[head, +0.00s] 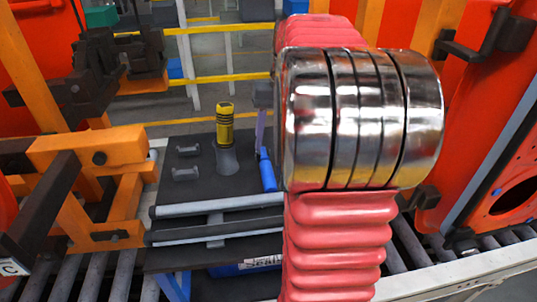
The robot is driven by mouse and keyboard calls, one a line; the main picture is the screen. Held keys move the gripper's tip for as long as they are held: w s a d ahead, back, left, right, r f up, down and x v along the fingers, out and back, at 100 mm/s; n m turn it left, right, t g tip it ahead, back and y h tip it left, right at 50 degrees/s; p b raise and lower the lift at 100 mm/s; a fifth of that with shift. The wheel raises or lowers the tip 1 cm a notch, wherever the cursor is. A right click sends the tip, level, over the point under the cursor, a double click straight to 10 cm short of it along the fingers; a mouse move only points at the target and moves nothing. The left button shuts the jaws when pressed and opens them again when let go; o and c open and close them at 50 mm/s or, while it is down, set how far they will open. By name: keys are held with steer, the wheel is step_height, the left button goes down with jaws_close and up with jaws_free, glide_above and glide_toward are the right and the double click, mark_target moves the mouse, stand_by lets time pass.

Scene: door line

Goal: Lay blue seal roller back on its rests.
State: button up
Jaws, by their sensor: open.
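A blue roller (267,170) lies near the right side of a dark bench top (222,186), partly hidden by my arm. Two small grey rests (186,162) stand on the left of the bench top, one behind the other, with nothing on them. My gripper (261,134) is mostly hidden behind my own chrome wrist; only a grey part and a narrow purple-grey finger show, just behind and above the blue roller in the picture. I see nothing held. Whether the finger touches the roller cannot be told.
A yellow-and-black handled tool (225,125) stands upright in a grey holder between the rests and the roller. An orange frame (90,150) with dark clamps stands left. A roller conveyor (115,275) runs in front. An orange door (500,150) is at right.

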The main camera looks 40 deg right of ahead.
steer(key=r, duration=0.3)
steer(key=shift+s+d+r, duration=0.1)
steer(key=shift+d+r, duration=0.2)
stand_by(0.5)
steer(key=s+a+n+t+h, duration=0.2)
steer(key=a+n, duration=0.1)
steer(key=a, duration=1.5)
steer(key=s+a+f+n+t, duration=0.1)
steer(key=s+a+f+n, duration=0.1)
steer(key=a, duration=0.3)
steer(key=s+a+f+n+t, duration=0.1)
steer(key=s+a+f+t, duration=0.1)
steer(key=s+a+f, duration=0.2)
steer(key=s+a, duration=0.1)
steer(key=a, duration=0.1)
steer(key=shift+a+n, duration=0.3)
steer(key=shift+n, duration=0.1)
steer(key=shift+s, duration=0.1)
